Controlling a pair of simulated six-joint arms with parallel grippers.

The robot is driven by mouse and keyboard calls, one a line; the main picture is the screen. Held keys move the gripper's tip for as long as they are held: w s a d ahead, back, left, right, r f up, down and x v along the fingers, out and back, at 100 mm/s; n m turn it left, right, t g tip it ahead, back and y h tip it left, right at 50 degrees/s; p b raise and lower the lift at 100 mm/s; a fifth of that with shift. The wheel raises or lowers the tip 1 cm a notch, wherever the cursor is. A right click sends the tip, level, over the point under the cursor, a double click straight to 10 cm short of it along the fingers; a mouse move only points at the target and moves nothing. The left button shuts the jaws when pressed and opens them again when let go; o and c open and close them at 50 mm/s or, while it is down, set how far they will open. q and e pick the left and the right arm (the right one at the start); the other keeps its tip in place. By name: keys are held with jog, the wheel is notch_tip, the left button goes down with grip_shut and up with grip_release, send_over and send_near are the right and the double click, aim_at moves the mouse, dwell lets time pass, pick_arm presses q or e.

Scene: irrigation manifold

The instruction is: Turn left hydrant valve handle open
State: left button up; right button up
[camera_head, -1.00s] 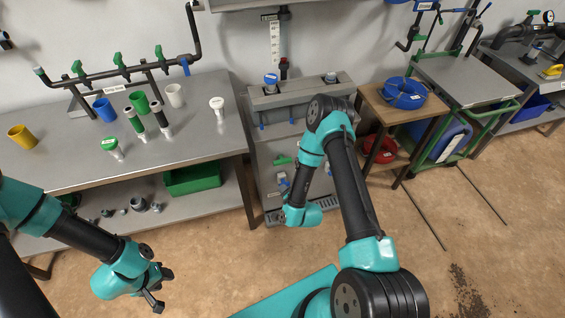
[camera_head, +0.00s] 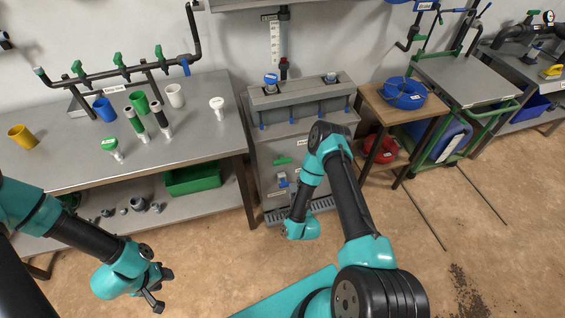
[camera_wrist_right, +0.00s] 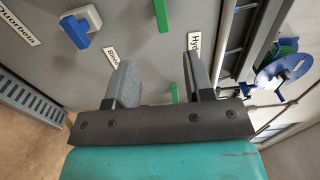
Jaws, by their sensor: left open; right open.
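A grey cabinet (camera_head: 265,158) stands in the middle of the head view. A green handle (camera_head: 283,160) and a blue handle on a pale body (camera_head: 282,180) are on its front. In the right wrist view the blue handle (camera_wrist_right: 75,30) is at upper left. A green handle (camera_wrist_right: 161,14) is at the top, and more green (camera_wrist_right: 174,92) shows between the fingers. A label beginning "Hyd" (camera_wrist_right: 193,45) is beside them; I cannot tell which handle is the left hydrant valve's. My right gripper (camera_wrist_right: 160,78) is open, its fingers before the cabinet front. My left gripper (camera_head: 160,288) is open, far from the cabinet.
A metal bench (camera_head: 60,160) with cups and fittings stands left of the cabinet. A wooden stand (camera_head: 400,113) with a blue hose coil (camera_head: 404,93) stands to its right. A floor grate (camera_wrist_right: 30,98) runs along the cabinet's foot.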

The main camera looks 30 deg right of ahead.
aim_at(283, 162)
jog(key=w+d, duration=0.1)
jog(key=w, duration=0.4)
jog(key=w+d, duration=0.1)
jog(key=w, duration=1)
jog(key=shift+w+d, duration=0.25)
jog(key=shift+d, duration=0.15)
grip_shut()
